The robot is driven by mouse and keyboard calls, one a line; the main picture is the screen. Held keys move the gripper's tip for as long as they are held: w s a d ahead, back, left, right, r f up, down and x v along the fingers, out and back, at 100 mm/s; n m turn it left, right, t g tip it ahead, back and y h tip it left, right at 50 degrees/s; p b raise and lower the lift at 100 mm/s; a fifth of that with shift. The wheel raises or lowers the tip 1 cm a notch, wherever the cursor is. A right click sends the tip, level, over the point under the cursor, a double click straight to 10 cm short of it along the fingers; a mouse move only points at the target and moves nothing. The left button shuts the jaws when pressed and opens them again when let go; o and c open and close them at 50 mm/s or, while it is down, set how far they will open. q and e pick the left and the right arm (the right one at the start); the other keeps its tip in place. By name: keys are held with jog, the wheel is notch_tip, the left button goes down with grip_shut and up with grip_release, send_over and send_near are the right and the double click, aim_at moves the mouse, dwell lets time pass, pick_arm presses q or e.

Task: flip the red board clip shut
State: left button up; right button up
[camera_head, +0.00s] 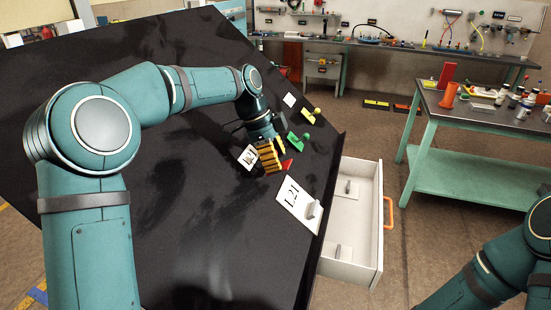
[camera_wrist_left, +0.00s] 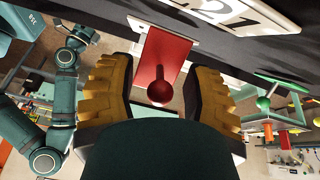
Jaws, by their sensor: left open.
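The red board clip (camera_head: 287,164) sits on the black board (camera_head: 200,230), partly hidden behind my left gripper in the head view. In the left wrist view the red clip (camera_wrist_left: 167,55) is a flat red plate with a round red knob (camera_wrist_left: 160,91). My left gripper (camera_head: 270,156) has yellow ribbed fingers and is open. In the left wrist view its fingers (camera_wrist_left: 158,85) stand on either side of the knob, with a visible gap on both sides. My right gripper does not show; only part of that arm is at the lower right.
A green clip (camera_head: 298,141) and a yellow clip (camera_head: 308,117) stand farther up the board. A white L21 plate (camera_head: 297,203) is nearer. An open white drawer (camera_head: 345,263) with an orange handle (camera_head: 388,212) is beside the board. A green workbench (camera_head: 480,170) stands right.

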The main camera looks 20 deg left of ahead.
aim_at(274, 181)
pick_arm(q)
grip_shut()
jog(key=shift+d, duration=0.1)
jog(key=shift+d+y+p, duration=0.25)
jog(key=shift+y+p, duration=0.35)
jog(key=shift+y, duration=0.05)
jog(key=shift+d+y+p, duration=0.2)
jog(key=shift+y+p, duration=0.35)
jog(key=shift+y, duration=0.1)
jog(key=y+p, duration=0.1)
jog(key=y, duration=0.1)
jog(key=d+f+y+p, duration=0.1)
jog(key=shift+y+p, duration=0.3)
jog(key=shift+y, duration=0.1)
jog(key=y, duration=0.1)
jog(key=f+y+p, duration=0.1)
jog(key=y, duration=0.1)
jog(key=f+y+p, duration=0.1)
jog(key=shift+d, duration=0.35)
jog(key=shift+f+t+y+p, duration=0.15)
jog(key=shift+f+y+p, duration=0.2)
jog(key=shift+y, duration=0.75)
jog(key=shift+f+t+y+p, duration=0.15)
jog(key=shift+f+y, duration=0.3)
jog(key=shift+y, duration=0.65)
jog(key=shift+a, duration=0.1)
jog(key=shift+o, duration=1)
grip_release()
jog(key=shift+f, duration=0.1)
